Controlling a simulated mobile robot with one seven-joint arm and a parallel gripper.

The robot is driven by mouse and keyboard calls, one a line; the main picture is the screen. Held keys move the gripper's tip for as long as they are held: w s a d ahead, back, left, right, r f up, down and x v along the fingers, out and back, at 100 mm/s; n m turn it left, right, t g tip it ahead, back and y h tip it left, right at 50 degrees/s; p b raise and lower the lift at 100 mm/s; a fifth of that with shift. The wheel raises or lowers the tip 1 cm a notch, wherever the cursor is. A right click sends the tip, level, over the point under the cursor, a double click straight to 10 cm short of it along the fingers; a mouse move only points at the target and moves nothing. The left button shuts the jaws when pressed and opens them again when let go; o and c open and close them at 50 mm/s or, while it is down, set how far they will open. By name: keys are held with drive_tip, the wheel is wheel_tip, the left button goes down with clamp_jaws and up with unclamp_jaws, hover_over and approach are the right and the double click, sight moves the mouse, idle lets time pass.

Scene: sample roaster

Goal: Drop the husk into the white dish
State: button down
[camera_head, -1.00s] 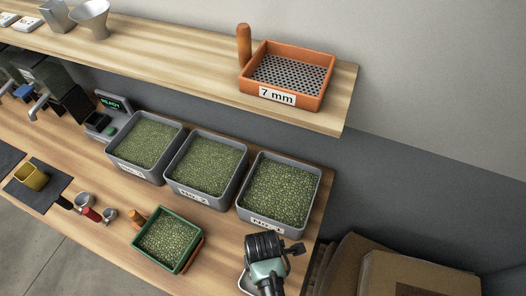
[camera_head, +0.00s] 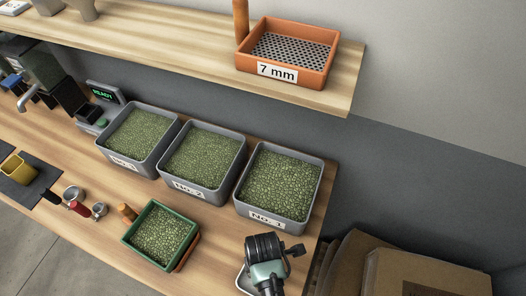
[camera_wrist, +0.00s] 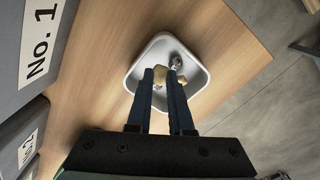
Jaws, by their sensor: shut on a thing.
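My gripper (camera_wrist: 160,78) shows in the wrist view with two dark blue fingers, nearly together. A small tan husk (camera_wrist: 160,74) sits between the fingertips, and they are shut on it. The white dish (camera_wrist: 149,47) is beyond the fingertips, and the husk appears over its inside. The height of the husk above the dish floor is hard to judge. In the head view my gripper (camera_head: 266,262) hangs over the front right end of the counter. Only a corner of the white dish (camera_head: 242,283) shows beside it, and the husk is hidden there.
Grey bins of green beans stand behind, the nearest being No. 1 (camera_head: 277,187). A green-rimmed tray of beans (camera_head: 162,234) lies to the left. An orange 7 mm sieve (camera_head: 285,52) is on the shelf. Cardboard boxes (camera_head: 420,275) stand right of the counter's end.

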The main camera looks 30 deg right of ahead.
drive_tip(key=c, duration=0.7)
unclamp_jaws()
drive_tip(key=shift+c, duration=0.2)
wheel_tip(320, 180, up, 13)
drive_tip(key=b, duration=0.1)
